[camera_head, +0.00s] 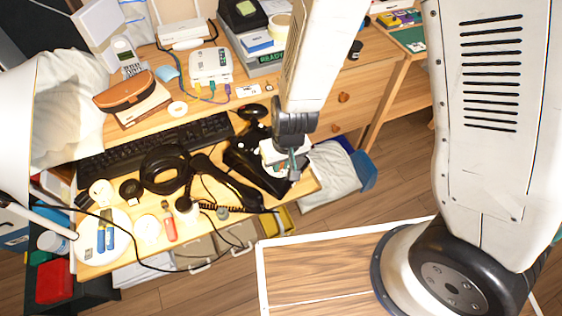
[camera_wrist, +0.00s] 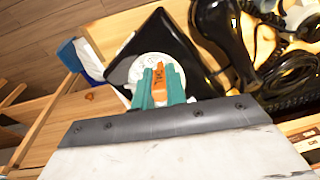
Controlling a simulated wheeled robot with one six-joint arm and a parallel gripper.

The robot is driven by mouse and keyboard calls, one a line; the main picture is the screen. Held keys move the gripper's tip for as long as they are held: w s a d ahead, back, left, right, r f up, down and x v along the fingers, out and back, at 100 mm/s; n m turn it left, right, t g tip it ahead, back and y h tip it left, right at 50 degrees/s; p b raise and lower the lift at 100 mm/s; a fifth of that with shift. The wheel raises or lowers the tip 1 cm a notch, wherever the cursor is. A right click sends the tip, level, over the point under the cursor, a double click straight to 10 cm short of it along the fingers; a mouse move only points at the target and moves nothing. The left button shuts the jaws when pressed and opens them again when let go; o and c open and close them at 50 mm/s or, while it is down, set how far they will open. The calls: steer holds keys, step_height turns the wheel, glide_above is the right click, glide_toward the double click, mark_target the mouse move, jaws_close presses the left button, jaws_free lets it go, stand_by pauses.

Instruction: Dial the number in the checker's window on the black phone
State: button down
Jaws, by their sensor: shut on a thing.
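The black phone (camera_head: 250,168) sits at the front right of the desk. Its round white dial shows in the wrist view (camera_wrist: 121,72). My gripper (camera_head: 290,165) is over the phone. In the wrist view its teal fingers (camera_wrist: 159,82) are shut on an orange stick (camera_wrist: 159,86) with dark lettering. The stick's tip is over the dial; I cannot tell whether it touches. The fingers hide much of the dial and its digits. A grey box with a green window (camera_head: 271,58), which seems to read READY, stands at the back; it may be the checker. I see no number there.
A keyboard (camera_head: 155,147), headphones (camera_head: 167,168) and a coiled black cord (camera_head: 245,208) crowd the desk. A white bag (camera_head: 333,172) is beyond the desk's right edge.

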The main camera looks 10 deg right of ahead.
steer(key=shift+w+a+f, duration=0.15)
steer(key=shift+f, duration=0.3)
stand_by(0.5)
steer(key=shift+w+a+r, duration=0.2)
steer(key=shift+a+r, duration=0.05)
steer(key=shift+a, duration=0.3)
stand_by(0.3)
steer(key=shift+w+a+r, duration=0.25)
steer(key=shift+w+a, duration=0.15)
steer(key=shift+a, duration=0.05)
steer(key=shift+w+a+r, duration=0.2)
steer(key=shift+w+r, duration=0.05)
steer(key=shift+w, duration=0.4)
